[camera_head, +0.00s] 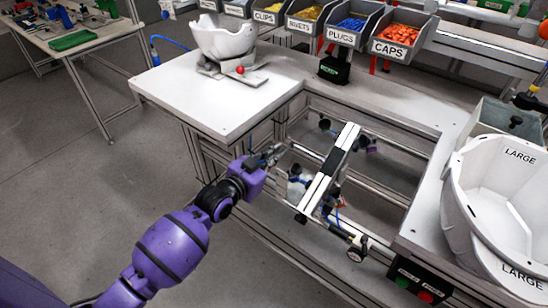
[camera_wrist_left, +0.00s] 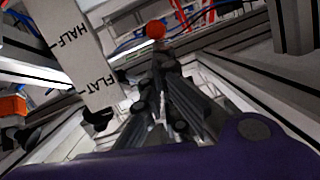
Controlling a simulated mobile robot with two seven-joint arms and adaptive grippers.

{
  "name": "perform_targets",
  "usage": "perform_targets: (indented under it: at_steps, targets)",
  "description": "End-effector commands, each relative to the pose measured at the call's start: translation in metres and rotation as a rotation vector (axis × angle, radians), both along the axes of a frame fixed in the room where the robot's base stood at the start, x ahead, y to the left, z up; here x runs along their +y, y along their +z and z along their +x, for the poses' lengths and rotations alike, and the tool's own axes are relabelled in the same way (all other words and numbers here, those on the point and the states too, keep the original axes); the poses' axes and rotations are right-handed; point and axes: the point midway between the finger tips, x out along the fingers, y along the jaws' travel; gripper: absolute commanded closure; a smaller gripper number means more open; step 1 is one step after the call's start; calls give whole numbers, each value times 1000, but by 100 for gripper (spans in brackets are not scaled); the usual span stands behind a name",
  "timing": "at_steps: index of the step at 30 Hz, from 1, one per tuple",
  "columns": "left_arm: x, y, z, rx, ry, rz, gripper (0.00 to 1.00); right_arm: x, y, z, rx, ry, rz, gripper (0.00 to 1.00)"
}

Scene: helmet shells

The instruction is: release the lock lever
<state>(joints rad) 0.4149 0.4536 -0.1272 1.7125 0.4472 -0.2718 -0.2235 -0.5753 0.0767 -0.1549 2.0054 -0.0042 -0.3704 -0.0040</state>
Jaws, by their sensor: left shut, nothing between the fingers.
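My left gripper (camera_head: 272,154) reaches in from the left to the near left side of the framed opening in the bench. Its fingers are together and nothing shows between them. In the left wrist view the dark fingers (camera_wrist_left: 160,62) point away from the camera, and a round red knob (camera_wrist_left: 155,30) appears just beyond their tips. I take this knob to be the lever's end; its stem is hidden behind the fingers, and I cannot tell whether they touch. A white bar marked HALF and FLAT (camera_wrist_left: 78,45) stands to the left. My right gripper is not in view.
A tilting white-and-black frame (camera_head: 330,170) spans the bench opening. A white helmet shell (camera_head: 225,38) sits on a fixture with a red ball (camera_head: 240,69). Large white shells (camera_head: 495,200) stand at right. Labelled part bins (camera_head: 345,25) line the back.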

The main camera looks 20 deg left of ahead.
Motion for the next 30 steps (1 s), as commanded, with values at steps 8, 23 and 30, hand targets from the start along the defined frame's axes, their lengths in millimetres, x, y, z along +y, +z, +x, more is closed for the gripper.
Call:
perform_targets:
  at_steps: [8,23,30]
  targets:
    - [0,-8,-2,-26,0,-11,100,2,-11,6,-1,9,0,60]
    - [2,-34,-8,-210,0,-79,100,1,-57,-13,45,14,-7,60]
    - [3,-46,-10,-312,-1,-116,100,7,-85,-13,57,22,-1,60]
